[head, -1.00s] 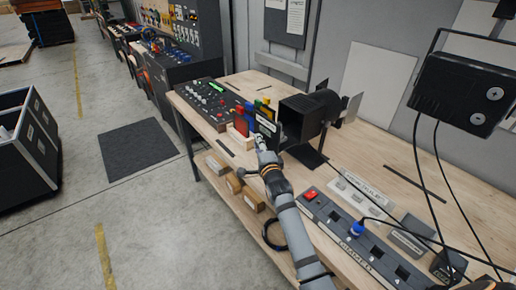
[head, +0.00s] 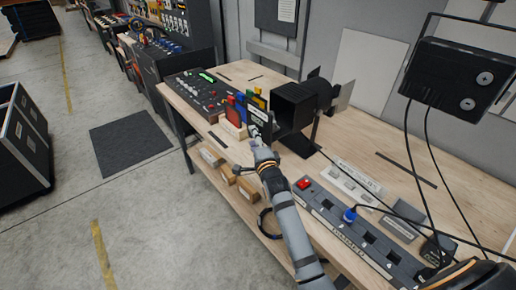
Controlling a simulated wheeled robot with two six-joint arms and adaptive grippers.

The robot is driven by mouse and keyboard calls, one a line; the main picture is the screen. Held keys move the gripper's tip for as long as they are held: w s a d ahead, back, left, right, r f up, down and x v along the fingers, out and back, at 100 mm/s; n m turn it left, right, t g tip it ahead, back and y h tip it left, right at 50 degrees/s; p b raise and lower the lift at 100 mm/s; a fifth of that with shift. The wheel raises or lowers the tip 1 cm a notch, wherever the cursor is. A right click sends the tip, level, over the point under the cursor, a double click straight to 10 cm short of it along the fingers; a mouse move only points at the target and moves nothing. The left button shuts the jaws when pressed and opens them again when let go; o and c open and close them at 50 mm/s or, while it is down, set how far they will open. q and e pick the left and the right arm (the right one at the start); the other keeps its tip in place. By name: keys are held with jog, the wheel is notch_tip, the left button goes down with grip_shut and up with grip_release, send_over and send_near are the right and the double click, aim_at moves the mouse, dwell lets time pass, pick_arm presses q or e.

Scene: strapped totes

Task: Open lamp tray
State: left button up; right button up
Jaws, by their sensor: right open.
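The black lamp (head: 296,106) stands on the wooden bench, with barn-door flaps at its back right. A dark upright panel with a white label (head: 260,110) stands at the left of its box-shaped housing. I cannot tell whether this panel is the lamp's tray or a separate plate. My right gripper (head: 256,131) is open, close in front of the panel's lower part. Its fingertips are small and partly merge with the panel, so contact is unclear.
Coloured plates in a wooden holder (head: 233,129) stand left of the panel. A control desk (head: 196,92) is further left. A power strip with a red switch (head: 350,232) lies at the front right. A black floodlight (head: 459,82) with hanging cables is at right.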

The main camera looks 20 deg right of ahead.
jog(key=s, duration=0.9)
jog(key=shift+s+a, duration=0.2)
